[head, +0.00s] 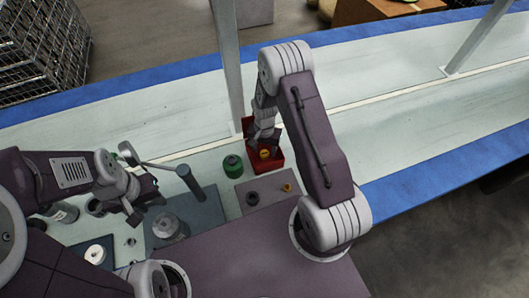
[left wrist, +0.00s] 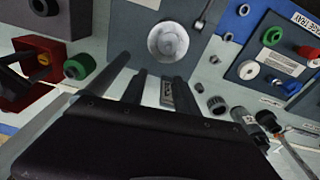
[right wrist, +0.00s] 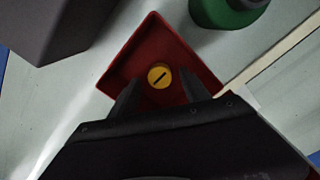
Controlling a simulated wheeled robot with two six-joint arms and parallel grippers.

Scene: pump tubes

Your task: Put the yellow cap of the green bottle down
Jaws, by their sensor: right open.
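The yellow cap (head: 265,153) lies on the floor of the red tray, slotted face up in the right wrist view (right wrist: 159,76). The red tray (right wrist: 133,42) has low walls around it. My right gripper (right wrist: 160,92) is open, its fingertips apart at either side of the cap; its height above the cap is hard to tell. The green bottle (head: 233,166) stands beside the tray and shows partly at the top of the right wrist view (right wrist: 228,10). My left gripper (head: 140,200) is to the left; its fingers look apart and empty in its wrist view (left wrist: 160,88).
A grey mat (head: 265,188) in front of the tray holds a black ring (head: 252,198) and a small yellow part (head: 287,187). A grey plate with a round metal fixture (head: 170,226) lies left of it. A post (head: 228,70) rises behind the tray.

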